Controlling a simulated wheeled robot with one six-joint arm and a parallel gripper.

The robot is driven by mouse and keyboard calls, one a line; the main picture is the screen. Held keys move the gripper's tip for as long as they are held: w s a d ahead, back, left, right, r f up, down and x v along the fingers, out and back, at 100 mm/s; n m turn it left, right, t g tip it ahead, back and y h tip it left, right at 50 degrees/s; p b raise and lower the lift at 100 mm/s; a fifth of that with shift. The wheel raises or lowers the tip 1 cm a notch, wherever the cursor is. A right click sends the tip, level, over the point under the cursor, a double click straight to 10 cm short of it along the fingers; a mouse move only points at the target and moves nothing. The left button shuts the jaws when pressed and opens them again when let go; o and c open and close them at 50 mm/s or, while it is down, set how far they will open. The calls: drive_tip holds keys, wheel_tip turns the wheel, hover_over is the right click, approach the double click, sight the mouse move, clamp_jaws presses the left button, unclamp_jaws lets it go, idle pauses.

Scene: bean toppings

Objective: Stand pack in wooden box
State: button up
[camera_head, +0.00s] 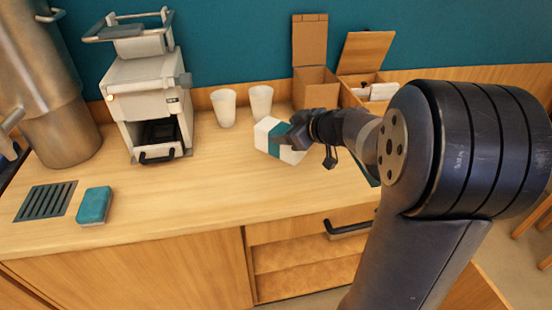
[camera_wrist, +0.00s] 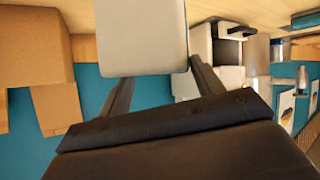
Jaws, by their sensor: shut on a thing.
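My gripper (camera_head: 291,134) is shut on a white pack with a teal band (camera_head: 268,137), held at the counter's middle; I cannot tell whether it touches the counter. In the wrist view the pack (camera_wrist: 142,35) is a pale block between the two dark fingers (camera_wrist: 158,68). The wooden box (camera_head: 350,98) stands at the back right with its lid raised. White items (camera_head: 381,91) show at its opening. My arm hides part of its front.
An open brown cardboard box (camera_head: 315,92) stands left of the wooden box. Two white cups (camera_head: 224,108) (camera_head: 261,102) stand behind the pack. A coffee machine (camera_head: 147,95) is further left. A teal sponge-like block (camera_head: 94,204) lies front left. The counter's front middle is clear.

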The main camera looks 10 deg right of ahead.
sight(288, 154)
wheel_tip(288, 154, down, 8)
drive_tip(key=shift+f, duration=0.1)
drive_tip(key=shift+b, duration=0.3)
drive_tip(key=o, duration=1.6)
drive_tip(key=v, duration=1.2)
drive_tip(key=shift+b, duration=0.4)
